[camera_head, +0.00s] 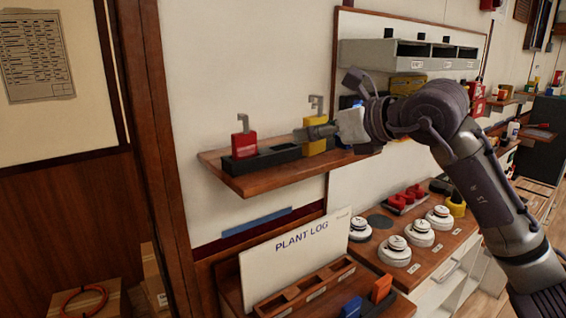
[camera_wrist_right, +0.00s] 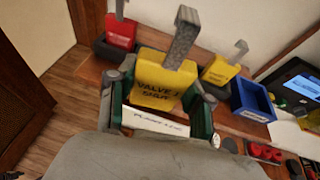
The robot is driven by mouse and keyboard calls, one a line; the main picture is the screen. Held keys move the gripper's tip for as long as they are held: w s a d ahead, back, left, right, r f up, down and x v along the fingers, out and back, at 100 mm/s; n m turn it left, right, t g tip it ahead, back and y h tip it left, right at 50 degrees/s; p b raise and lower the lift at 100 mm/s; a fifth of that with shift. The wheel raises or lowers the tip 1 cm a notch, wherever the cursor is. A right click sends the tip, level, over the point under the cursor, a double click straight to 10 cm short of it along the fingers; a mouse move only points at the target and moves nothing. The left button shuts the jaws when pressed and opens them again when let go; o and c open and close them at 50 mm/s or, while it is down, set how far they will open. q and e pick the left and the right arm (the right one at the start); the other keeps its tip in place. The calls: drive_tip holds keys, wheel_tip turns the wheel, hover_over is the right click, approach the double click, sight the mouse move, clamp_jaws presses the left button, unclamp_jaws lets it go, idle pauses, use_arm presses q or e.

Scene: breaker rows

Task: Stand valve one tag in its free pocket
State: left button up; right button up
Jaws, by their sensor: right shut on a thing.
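My right gripper (camera_head: 312,132) is shut on the yellow valve one tag (camera_wrist_right: 165,82), which has a grey hook on top. It is at the wall shelf. In the wrist view the fingers sit at both sides of the tag and its label faces the camera. A dark pocket rack (camera_head: 262,159) lies on the shelf, with a red tag (camera_head: 243,144) upright at its left. Another yellow tag (camera_wrist_right: 219,70) stands at the right in the wrist view. The head view shows yellow around my fingers; I cannot tell which tag. The held tag's lower end is hidden. My left gripper is not in view.
The wooden shelf (camera_head: 262,182) juts from the wall. A blue bin (camera_wrist_right: 253,100) is right of the tags. Below are a plant log board (camera_head: 300,250), white round knobs (camera_head: 395,250) and red parts (camera_head: 405,199). A grey compartment unit (camera_head: 375,55) hangs above.

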sight(316, 96)
drive_tip(key=shift+m+t+h, duration=0.5)
drive_tip(key=shift+m+h, duration=0.1)
drive_tip(key=r, duration=0.6)
drive_tip(key=shift+s+a+r, duration=0.15)
drive_tip(key=shift+s+r, duration=0.05)
drive_tip(key=shift+s, duration=0.1)
drive_tip(key=shift+w+r, duration=0.1)
drive_tip(key=shift+r, duration=0.1)
drive_tip(key=p+x, duration=0.1)
drive_tip(key=x, duration=0.3)
drive_tip(key=d+f+p+x, duration=0.1)
drive_tip(key=p+x, duration=0.1)
drive_tip(key=x, duration=0.2)
drive_tip(key=f+p+x, duration=0.1)
drive_tip(key=x, duration=0.4)
drive_tip(key=shift+d+f+p, duration=0.2)
drive_tip(key=shift+d+p, duration=0.15)
drive_tip(key=shift+d, duration=0.05)
wheel_tip(316, 96, down, 4)
drive_tip(key=shift+w+f+p, duration=0.1)
drive_tip(key=shift+p, duration=0.75)
drive_tip(key=shift+f+b, duration=0.15)
drive_tip(key=shift+b, duration=0.2)
drive_tip(key=o, duration=1.1)
drive_tip(key=shift+o, duration=0.2)
